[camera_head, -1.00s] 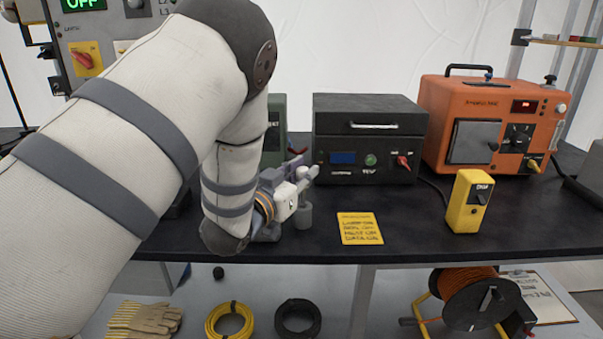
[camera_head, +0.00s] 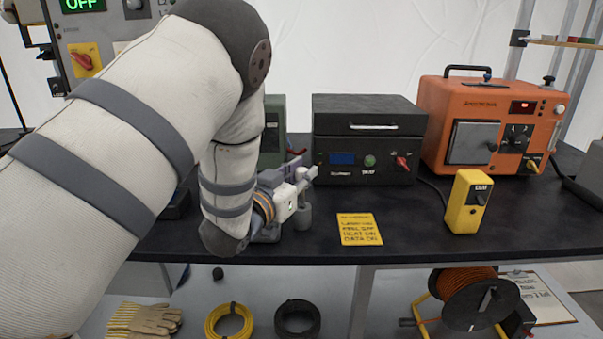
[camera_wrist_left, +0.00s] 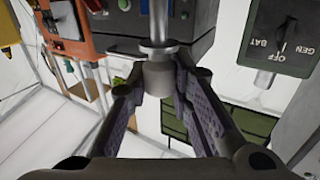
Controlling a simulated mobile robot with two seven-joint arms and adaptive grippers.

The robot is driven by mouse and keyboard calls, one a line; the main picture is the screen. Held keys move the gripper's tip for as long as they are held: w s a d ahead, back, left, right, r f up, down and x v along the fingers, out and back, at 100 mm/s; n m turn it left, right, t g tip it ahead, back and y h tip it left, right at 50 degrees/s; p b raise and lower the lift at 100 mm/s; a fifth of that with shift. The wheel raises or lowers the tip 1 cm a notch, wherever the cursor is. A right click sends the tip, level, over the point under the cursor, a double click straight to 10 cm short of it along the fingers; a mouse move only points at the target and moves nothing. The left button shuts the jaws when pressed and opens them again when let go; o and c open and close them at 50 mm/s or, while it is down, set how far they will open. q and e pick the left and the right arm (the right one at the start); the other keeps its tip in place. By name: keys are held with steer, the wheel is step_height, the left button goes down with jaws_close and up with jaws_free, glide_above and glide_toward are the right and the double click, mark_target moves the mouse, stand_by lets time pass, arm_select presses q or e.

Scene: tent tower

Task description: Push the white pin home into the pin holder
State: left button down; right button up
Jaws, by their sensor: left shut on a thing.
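My left gripper (camera_head: 303,179) is low over the black bench, left of the yellow note. In the left wrist view my left gripper (camera_wrist_left: 158,80) is shut on a pale grey-white cylinder, which I take for the white pin (camera_wrist_left: 157,76). A round flange and a straight metal rod continue from it, away from the palm. In the head view a small grey cylindrical post (camera_head: 304,216) stands on the bench right beside the gripper; it may be the pin holder. The gripper partly hides it. I cannot tell how deep the pin sits. My right gripper is not in view.
A black box with a red switch (camera_head: 368,140) stands behind the gripper. An orange unit (camera_head: 489,125) and a yellow handheld box (camera_head: 468,203) stand to the right. A yellow note (camera_head: 360,229) lies on the bench (camera_head: 410,215). The bench front between note and yellow box is clear.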

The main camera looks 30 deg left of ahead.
mark_target(301, 204)
arm_select(q)
steer(key=shift+f, duration=0.2)
steer(key=shift+f, duration=0.3)
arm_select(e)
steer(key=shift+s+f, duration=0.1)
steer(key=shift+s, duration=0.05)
arm_select(q)
steer(key=shift+f+b, duration=0.45)
steer(key=shift+f, duration=1.35)
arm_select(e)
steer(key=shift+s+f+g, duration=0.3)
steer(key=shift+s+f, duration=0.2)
arm_select(q)
steer(key=c, duration=1.3)
jaws_free()
steer(key=shift+c, duration=0.2)
steer(key=s, duration=1.2)
steer(key=shift+d, duration=0.2)
